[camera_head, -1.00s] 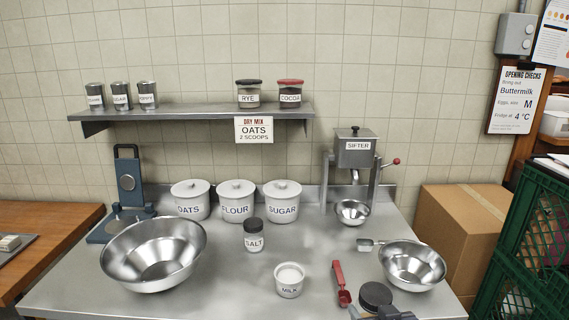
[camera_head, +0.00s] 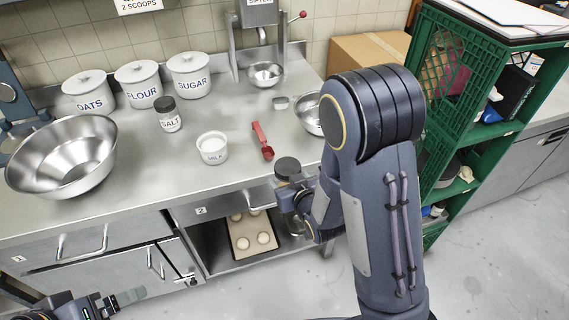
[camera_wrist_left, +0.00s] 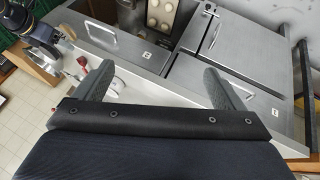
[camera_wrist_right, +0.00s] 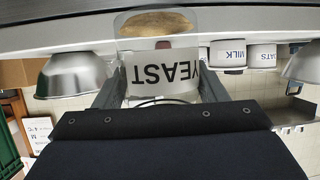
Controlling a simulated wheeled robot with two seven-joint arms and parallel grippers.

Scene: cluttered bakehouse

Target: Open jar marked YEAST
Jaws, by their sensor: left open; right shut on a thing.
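The YEAST jar has a dark round lid (camera_head: 287,166), which is on it. In the right wrist view its white YEAST label (camera_wrist_right: 160,74) shows upside down between the fingers. My right gripper (camera_head: 303,196) is shut on the jar's body and holds it upright at the counter's front edge, in front of the open lower bay. The arm hides part of the jar in the head view. My left gripper (camera_head: 115,302) is open and empty at the lower left, well apart from the jar. Its two spread fingers also show in the left wrist view (camera_wrist_left: 158,86).
On the counter (camera_head: 120,195) stand a milk pot (camera_head: 212,148), a salt shaker (camera_head: 170,117), a red scoop (camera_head: 262,141) and a large steel bowl (camera_head: 62,155). A baking tray (camera_head: 240,256) with buns sits in the lower bay. A green crate shelf (camera_head: 440,105) stands right.

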